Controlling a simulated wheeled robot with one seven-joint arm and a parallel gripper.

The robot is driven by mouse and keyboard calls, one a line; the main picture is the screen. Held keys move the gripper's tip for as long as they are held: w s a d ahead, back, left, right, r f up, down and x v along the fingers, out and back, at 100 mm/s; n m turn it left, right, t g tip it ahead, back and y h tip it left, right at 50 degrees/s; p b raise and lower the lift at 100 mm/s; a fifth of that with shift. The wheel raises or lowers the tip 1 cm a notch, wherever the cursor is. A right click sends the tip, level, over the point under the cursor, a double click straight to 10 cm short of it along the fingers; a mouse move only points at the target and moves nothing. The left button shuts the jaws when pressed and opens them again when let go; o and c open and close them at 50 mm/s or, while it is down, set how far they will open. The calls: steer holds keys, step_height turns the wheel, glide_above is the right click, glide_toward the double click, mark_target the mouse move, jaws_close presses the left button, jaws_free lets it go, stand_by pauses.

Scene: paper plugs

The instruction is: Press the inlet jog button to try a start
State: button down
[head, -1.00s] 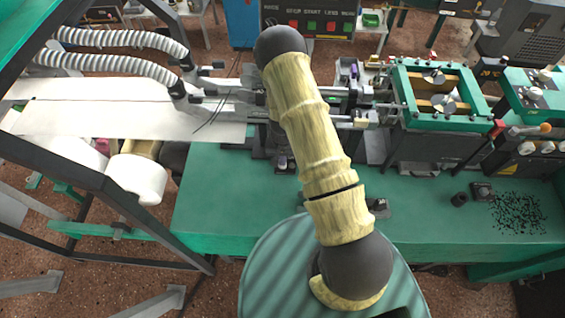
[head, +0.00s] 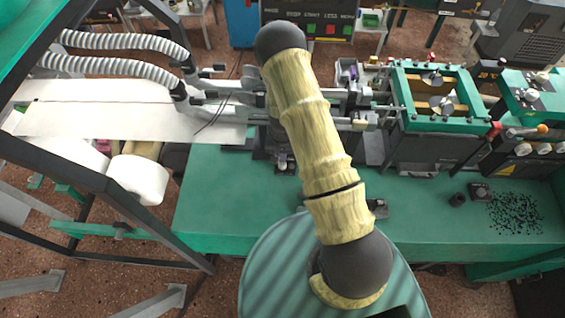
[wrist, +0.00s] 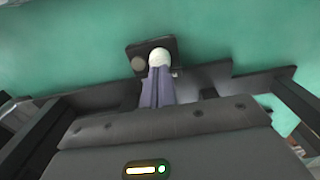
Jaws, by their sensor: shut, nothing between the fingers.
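In the wrist view a small dark control box (wrist: 170,45) sits on a green surface. It carries a pale, whitish round button (wrist: 159,55) and a duller brown-grey round button (wrist: 138,64) to its left. My gripper (wrist: 160,71) is shut, with its purple-grey fingers together and empty. The fingertips overlap the lower edge of the pale button; I cannot tell whether they touch it. No lettering shows on the box, so I cannot tell which button is the inlet jog.
The green machine bench (head: 230,195) has a bare front left area. A white paper web (head: 110,118) and two ribbed hoses (head: 120,40) are at left. A green-framed unit (head: 440,123) stands right of my arm.

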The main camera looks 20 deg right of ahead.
steer(key=shift+r, duration=0.1)
steer(key=shift+r+p, duration=0.9)
steer(key=shift+r, duration=0.5)
steer(key=s+r+n+t+b, duration=0.1)
steer(key=s+r, duration=0.1)
steer(key=r, duration=0.7)
steer(key=s+r+n+b, duration=0.1)
steer(key=s+r, duration=0.1)
steer(key=r, duration=0.7)
steer(key=s+r+n+t+b, duration=0.1)
steer(key=s+r, duration=0.9)
steer(key=s, duration=0.1)
steer(key=shift+s+n+t+b, duration=0.3)
steer(key=shift+s+b, duration=0.05)
steer(key=shift+b, duration=0.05)
steer(key=shift+w, duration=0.1)
